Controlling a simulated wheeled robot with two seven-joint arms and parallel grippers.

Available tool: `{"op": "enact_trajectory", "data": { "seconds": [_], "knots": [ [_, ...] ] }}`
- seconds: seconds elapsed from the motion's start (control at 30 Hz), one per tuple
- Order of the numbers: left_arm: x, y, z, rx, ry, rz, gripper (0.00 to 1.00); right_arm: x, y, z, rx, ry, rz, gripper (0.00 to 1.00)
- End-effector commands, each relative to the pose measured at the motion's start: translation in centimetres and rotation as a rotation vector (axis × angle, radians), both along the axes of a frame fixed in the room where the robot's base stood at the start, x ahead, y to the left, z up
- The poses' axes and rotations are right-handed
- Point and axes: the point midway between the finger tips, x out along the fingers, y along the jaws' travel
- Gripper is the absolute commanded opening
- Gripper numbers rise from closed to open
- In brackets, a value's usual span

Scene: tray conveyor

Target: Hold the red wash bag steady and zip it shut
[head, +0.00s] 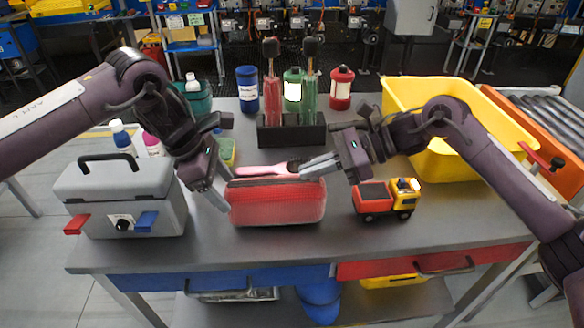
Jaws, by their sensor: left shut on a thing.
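The red wash bag (277,205) sits upright on the grey table, near its front edge and between my two grippers. Its long side faces me and its dark top edge runs left to right. My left gripper (223,200) is shut on the bag's left end. My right gripper (304,172) is over the bag's top right end, its fingers pointing left. Whether it grips the zip pull there is too small to tell. A pink-handled brush (262,171) lies at the bag's top, its dark head near the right fingers; whether it is inside or behind is unclear.
A grey toolbox (118,195) stands left of the bag. A toy truck (387,200) stands close on the right. A dark rack (291,134) with tall tools is behind. A yellow bin (458,110) fills the back right. The table front (300,246) is clear.

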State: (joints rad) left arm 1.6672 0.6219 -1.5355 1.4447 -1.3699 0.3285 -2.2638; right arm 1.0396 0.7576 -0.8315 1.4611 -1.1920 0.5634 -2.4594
Motion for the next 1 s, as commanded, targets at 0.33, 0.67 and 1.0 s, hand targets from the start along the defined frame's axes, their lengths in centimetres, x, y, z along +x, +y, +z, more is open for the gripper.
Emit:
{"op": "enact_trajectory", "data": {
  "seconds": [0.33, 0.67, 1.0],
  "knots": [
    [0.0, 0.5, -0.1, 0.007, 0.004, 0.006, 0.17, 0.3, -0.5, 0.0, -0.003, 0.000, -0.012, 0.12],
    [0.0, 0.3, -0.1, 0.006, 0.004, 0.004, 0.17, 0.2, -0.3, 0.0, -0.001, 0.000, -0.007, 0.25],
    [0.0, 0.3, -0.2, 0.005, 0.003, 0.003, 0.17, 0.2, -4.0, 1.6, -0.003, -0.001, -0.010, 0.25]
  ]
}}
